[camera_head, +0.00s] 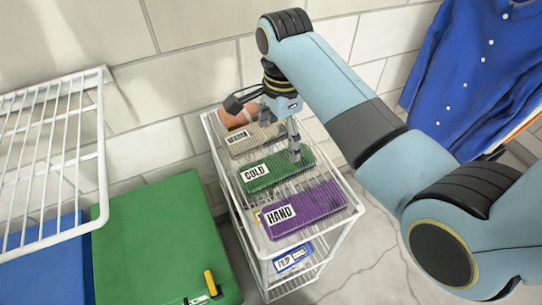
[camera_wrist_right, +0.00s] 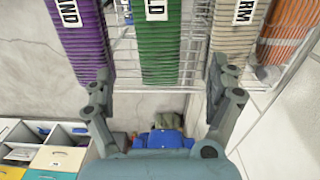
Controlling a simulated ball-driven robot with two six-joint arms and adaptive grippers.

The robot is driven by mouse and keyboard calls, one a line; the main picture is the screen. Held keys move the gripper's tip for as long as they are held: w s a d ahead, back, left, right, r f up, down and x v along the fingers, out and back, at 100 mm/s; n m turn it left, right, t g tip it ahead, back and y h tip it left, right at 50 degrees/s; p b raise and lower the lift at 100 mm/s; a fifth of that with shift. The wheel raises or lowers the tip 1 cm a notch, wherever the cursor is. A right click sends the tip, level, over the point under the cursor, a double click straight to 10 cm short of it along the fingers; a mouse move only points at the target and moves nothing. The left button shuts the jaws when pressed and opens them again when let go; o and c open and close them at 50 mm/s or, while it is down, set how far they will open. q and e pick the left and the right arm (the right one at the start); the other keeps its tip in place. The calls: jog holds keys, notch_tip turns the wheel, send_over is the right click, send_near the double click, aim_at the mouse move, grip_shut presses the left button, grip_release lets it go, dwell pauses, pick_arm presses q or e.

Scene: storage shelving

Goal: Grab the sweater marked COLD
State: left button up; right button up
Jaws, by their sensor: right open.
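The green folded sweater marked COLD (camera_head: 277,172) lies on the top of the white wire rack, between a purple one marked HAND (camera_head: 305,210) and a beige one (camera_head: 255,140). In the right wrist view the green sweater (camera_wrist_right: 160,50) shows at the top middle with its label partly cut off. My right gripper (camera_head: 281,138) is open and empty, above the rack. One finger reaches down over the right part of the green sweater in the head view. In the wrist view the spread fingers (camera_wrist_right: 160,88) lie either side of the green sweater's near end. Contact cannot be told. My left gripper is not in view.
The wire rack (camera_head: 228,185) has a lower shelf with a blue item marked FRIP or similar (camera_head: 292,258). An orange folded item (camera_head: 236,119) lies at the rack's far end. A green box (camera_head: 160,245) stands left; a blue shirt (camera_head: 470,75) hangs right.

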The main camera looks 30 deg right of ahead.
aim_at(280, 162)
notch_tip(280, 162, down, 5)
jog(key=shift+s+r, duration=0.1)
jog(key=shift+s, duration=0.05)
notch_tip(280, 162, down, 4)
jog(key=shift+f, duration=0.7)
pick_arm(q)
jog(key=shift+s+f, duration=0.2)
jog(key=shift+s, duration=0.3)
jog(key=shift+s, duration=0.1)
pick_arm(e)
jog(key=c, duration=1.4)
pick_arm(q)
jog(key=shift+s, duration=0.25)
pick_arm(e)
jog(key=shift+c, duration=0.4)
jog(key=shift+r, duration=0.15)
